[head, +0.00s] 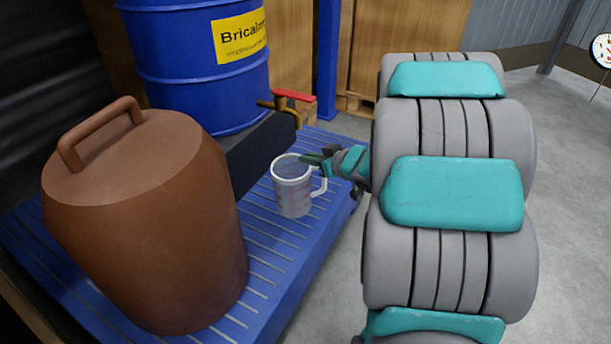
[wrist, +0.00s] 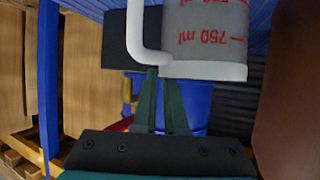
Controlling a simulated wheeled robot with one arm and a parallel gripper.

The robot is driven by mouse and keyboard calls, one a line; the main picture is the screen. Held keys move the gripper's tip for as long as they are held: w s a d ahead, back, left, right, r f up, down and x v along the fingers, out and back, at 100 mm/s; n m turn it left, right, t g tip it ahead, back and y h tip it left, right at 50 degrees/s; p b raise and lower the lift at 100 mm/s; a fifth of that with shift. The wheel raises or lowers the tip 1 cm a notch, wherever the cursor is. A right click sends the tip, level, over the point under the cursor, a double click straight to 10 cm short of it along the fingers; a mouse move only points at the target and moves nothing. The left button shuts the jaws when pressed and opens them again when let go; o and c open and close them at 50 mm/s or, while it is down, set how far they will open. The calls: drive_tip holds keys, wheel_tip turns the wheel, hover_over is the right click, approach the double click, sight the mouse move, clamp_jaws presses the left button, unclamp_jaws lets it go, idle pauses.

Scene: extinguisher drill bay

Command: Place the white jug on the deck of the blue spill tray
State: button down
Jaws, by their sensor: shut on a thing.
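The white jug (head: 292,188) is a see-through measuring jug with a white rim and handle. It is upright in the head view, over the slatted deck of the blue spill tray (head: 262,270). My gripper (head: 318,161) comes from the right and is shut on the jug by its handle side near the rim. In the wrist view the jug (wrist: 205,25) shows upside down with red 750 ml marks, and the green fingers (wrist: 162,78) reach its handle and rim. I cannot tell whether the jug's base touches the deck.
A brown lidded container (head: 145,230) stands on the tray to the left of the jug. A blue drum (head: 195,85) with a brass tap (head: 280,104) and red lever is behind. Open concrete floor (head: 570,200) lies to the right.

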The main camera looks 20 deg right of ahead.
drive_tip(key=d+p, duration=0.1)
drive_tip(key=p, duration=0.1)
drive_tip(key=s+d+p, duration=0.1)
drive_tip(key=d+p, duration=0.1)
drive_tip(key=p, duration=0.1)
drive_tip(key=shift+s+r+y+p, duration=0.15)
drive_tip(key=shift+r+y+p, duration=0.15)
drive_tip(key=shift+r+p, duration=0.1)
drive_tip(key=w+d+f, duration=0.2)
drive_tip(key=w, duration=0.5)
drive_tip(key=w+d+f, duration=0.2)
drive_tip(key=w+f, duration=0.1)
drive_tip(key=w, duration=0.5)
drive_tip(key=shift+d+f+b, duration=0.25)
drive_tip(key=shift+d+b, duration=0.05)
drive_tip(key=shift+b, duration=0.15)
drive_tip(key=shift+w, duration=0.1)
drive_tip(key=c, duration=1)
unclamp_jaws()
drive_tip(key=shift+f, duration=0.1)
drive_tip(key=shift+o, duration=0.2)
